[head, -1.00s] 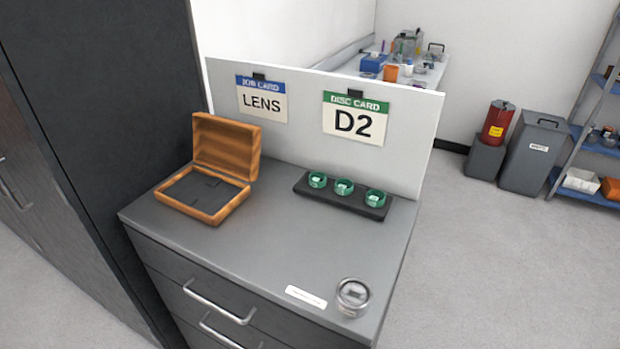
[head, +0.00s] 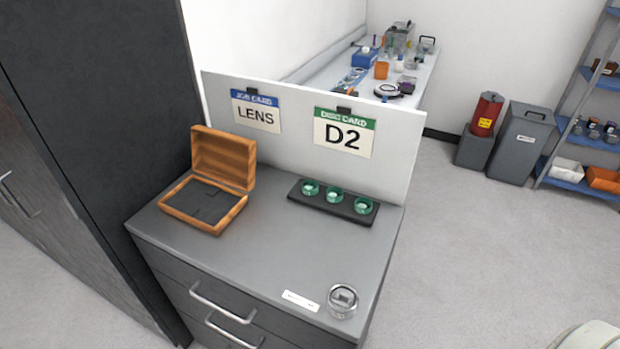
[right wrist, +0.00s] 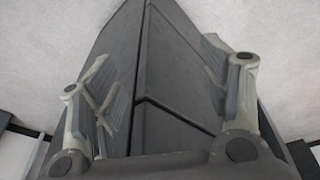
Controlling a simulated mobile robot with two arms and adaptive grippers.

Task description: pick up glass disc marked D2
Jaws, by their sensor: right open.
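Three green round discs, the left one (head: 310,187), the middle one (head: 334,194) and the right one (head: 363,206), sit in a row on a black holder (head: 347,211) at the back right of the grey cabinet top. Their marks are too small to read, so I cannot tell which is D2. A card (head: 344,133) on the panel behind reads "DISC CARD D2". My right gripper (right wrist: 158,78) shows in the right wrist view, fingers spread, with nothing between them; a dark cabinet-like surface lies beyond. My left gripper is not in view.
An open wooden case (head: 228,205) with dark lining stands left on the cabinet top (head: 265,250). A clear round glass piece (head: 343,301) stands at the front right corner beside a white label (head: 300,301). A panel (head: 393,158) closes the back. The middle is clear.

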